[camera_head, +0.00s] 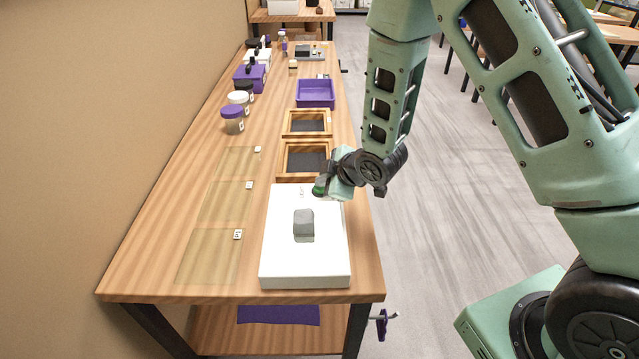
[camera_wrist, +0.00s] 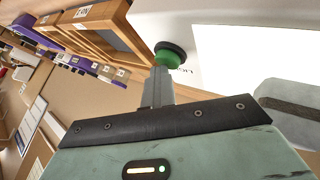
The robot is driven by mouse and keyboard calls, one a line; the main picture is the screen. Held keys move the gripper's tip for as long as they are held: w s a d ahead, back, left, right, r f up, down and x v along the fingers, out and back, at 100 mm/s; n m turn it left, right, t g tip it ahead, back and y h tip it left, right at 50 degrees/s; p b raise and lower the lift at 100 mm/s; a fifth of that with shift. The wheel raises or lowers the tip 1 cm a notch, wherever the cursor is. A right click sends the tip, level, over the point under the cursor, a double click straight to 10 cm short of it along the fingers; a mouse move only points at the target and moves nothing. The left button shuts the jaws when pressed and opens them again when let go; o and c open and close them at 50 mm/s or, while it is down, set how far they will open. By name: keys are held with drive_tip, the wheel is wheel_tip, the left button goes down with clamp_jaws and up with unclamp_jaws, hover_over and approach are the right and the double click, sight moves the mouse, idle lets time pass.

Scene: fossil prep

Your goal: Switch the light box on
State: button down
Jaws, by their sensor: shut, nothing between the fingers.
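The light box (camera_head: 281,255) is a white slab at the near end of the wooden table, with a grey block (camera_head: 304,226) on top. In the wrist view its panel (camera_wrist: 240,52) looks bright white beside a duller white border. A round green button (camera_wrist: 172,54) with a dark base sits on that border, beside partly hidden lettering. My gripper (camera_head: 327,187) is over the far edge of the box, by the button. Its shut, empty fingers (camera_wrist: 161,88) reach right up to the button in the wrist view; I cannot tell whether it is pressed.
Two wooden frames with dark insides (camera_head: 305,160) and a purple tray (camera_head: 316,93) lie beyond the box. Clear sheets (camera_head: 210,256) with small tags lie to its left. Jars (camera_head: 232,120) stand along the wall side. The floor right of the table is open.

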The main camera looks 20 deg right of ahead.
drive_tip(key=shift+r+p, duration=1.8)
drive_tip(key=shift+r, duration=0.95)
drive_tip(key=s+a+r+m+g+h, duration=0.1)
drive_tip(key=s+r, duration=0.4)
drive_tip(key=s, duration=0.5)
drive_tip(key=s+a+r+m+g+h, duration=0.1)
drive_tip(key=s+a+r+m+g, duration=0.2)
drive_tip(key=s, duration=0.8)
drive_tip(key=s+a+r+m+g+h, duration=0.1)
drive_tip(key=s+a+r+m+g, duration=0.1)
drive_tip(key=s+r, duration=0.4)
drive_tip(key=s+a+g, duration=0.1)
drive_tip(key=s+g, duration=0.1)
drive_tip(key=s, duration=0.3)
drive_tip(key=shift+s+r, duration=0.25)
drive_tip(key=shift+r, duration=0.05)
